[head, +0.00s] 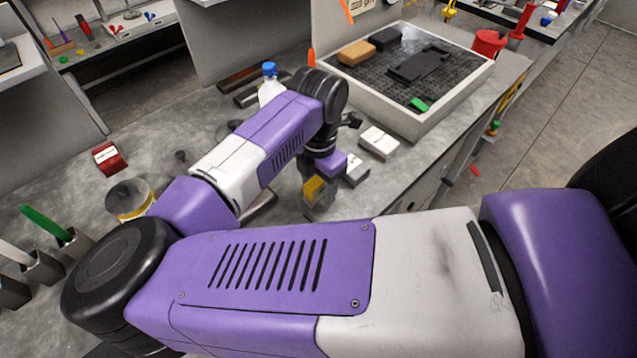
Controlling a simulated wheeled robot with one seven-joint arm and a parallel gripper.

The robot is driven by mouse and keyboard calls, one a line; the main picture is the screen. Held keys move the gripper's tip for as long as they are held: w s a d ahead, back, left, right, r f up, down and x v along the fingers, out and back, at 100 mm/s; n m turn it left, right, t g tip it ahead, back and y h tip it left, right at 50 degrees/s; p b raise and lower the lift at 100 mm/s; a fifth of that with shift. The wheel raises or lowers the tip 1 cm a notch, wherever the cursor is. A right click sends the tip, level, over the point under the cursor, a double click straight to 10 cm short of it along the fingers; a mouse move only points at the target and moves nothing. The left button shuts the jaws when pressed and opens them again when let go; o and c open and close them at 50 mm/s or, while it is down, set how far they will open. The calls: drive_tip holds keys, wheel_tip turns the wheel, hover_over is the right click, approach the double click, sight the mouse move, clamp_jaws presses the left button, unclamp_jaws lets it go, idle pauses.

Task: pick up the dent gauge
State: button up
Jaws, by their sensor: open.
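My gripper (322,184) hangs at the end of my purple and white arm, low over the grey worktop, and is open. Its fingertips are small here and partly hidden by my wrist. A small yellow and grey thing (313,188) shows right at the gripper; I cannot tell if it lies between the fingers or just beside them. I cannot tell for certain which thing is the dent gauge. A light grey block (356,171) lies close to the right of the gripper, and a whitish box (379,142) lies farther back to the right.
A raised tray (453,100) with a dark grid, blocks and a green piece stands at the back right. A blue-capped bottle (269,90) stands behind my arm. A red item (108,157), a round tin (130,198) and holders with a green handle (45,222) are left.

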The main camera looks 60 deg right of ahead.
clamp_jaws()
drive_tip(key=shift+r, duration=0.1)
idle(0.4)
